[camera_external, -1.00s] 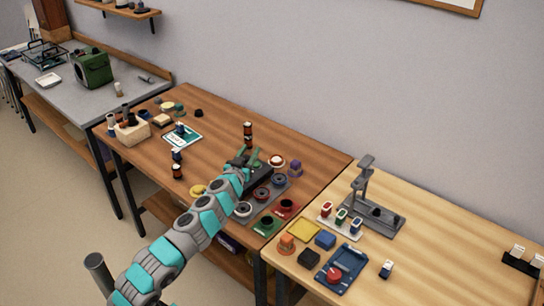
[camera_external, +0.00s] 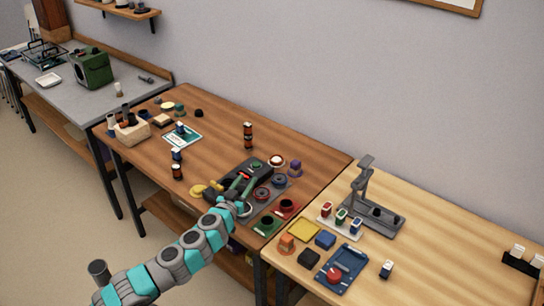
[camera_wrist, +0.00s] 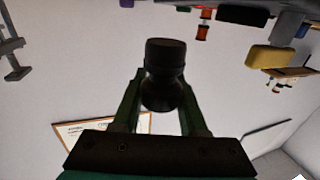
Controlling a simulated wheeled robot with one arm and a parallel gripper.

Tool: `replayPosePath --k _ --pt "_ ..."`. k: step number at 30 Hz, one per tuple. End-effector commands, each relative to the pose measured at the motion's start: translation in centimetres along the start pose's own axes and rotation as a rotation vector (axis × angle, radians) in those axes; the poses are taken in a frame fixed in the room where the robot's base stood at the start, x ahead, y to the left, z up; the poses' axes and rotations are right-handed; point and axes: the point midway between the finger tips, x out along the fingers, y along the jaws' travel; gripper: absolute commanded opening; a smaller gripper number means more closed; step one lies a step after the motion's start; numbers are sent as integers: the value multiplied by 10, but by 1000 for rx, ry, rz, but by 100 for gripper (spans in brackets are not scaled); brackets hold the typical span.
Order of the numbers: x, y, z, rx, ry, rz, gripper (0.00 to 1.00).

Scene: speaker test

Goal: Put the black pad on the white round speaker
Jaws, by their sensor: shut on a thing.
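My gripper (camera_wrist: 162,84) is shut on a dark, rounded thing, taken to be the black pad (camera_wrist: 165,58), between its two green fingers in the wrist view. The pad has a wide flat end and a narrower middle. In the external view my gripper (camera_external: 244,181) is over the brown table, near its front right part. The pad is hard to make out there.
Red (camera_external: 287,206) and green (camera_external: 265,226) pieces lie to the right. A yellow piece (camera_external: 199,191) lies left. The table's middle left is fairly clear.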

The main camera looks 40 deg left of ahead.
Motion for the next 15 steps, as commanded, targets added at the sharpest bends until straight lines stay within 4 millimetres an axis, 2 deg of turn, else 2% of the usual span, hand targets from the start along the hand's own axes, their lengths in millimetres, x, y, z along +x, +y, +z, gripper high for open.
replayPosePath --k 3,6,15 --pt "0 0 20 3 -2 2 0" --pt "0 0 29 1 0 2 0" --pt "0 0 31 -1 0 1 0"
